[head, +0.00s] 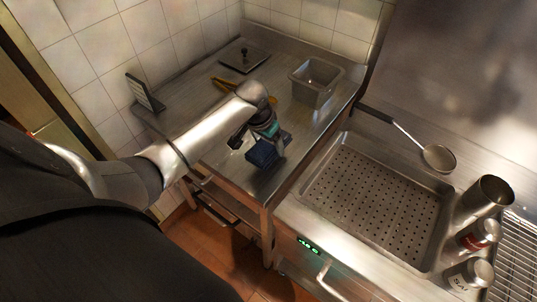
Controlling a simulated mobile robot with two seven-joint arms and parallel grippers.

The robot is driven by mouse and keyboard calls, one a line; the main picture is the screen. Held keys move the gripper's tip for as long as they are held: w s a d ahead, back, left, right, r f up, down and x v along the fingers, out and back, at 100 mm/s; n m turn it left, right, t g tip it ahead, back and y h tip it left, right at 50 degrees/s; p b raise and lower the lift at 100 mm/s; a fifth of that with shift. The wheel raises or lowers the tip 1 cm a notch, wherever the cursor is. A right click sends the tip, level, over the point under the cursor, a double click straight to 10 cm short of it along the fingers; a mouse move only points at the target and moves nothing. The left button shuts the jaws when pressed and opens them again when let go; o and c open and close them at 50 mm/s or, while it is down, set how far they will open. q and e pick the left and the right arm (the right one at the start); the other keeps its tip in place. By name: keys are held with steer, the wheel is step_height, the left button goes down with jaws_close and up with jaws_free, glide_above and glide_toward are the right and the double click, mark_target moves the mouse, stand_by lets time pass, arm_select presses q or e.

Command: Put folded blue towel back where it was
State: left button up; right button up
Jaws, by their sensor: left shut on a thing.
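The folded blue towel (261,155) is a small dark blue bundle near the front right edge of the steel side table (225,160). My left gripper (268,146) is over the table and shut on the towel from above. The gripper hides part of the towel. I cannot tell whether the towel touches the tabletop. My right gripper is not in view.
A grey metal container (314,82) and a dark square plate (243,57) stand at the table's back. A yellow-orange tool (228,84) lies behind my forearm. A small sign (143,92) stands at left. A perforated pan (375,195), ladle (437,157) and canisters (479,234) are at right.

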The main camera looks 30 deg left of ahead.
mark_target(269, 154)
arm_select(q)
steer(key=shift+f+b, duration=0.4)
steer(key=shift+f, duration=2.05)
steer(key=o, duration=1.1)
steer(key=shift+f, duration=0.15)
steer(key=p+v, duration=0.2)
steer(key=v, duration=1)
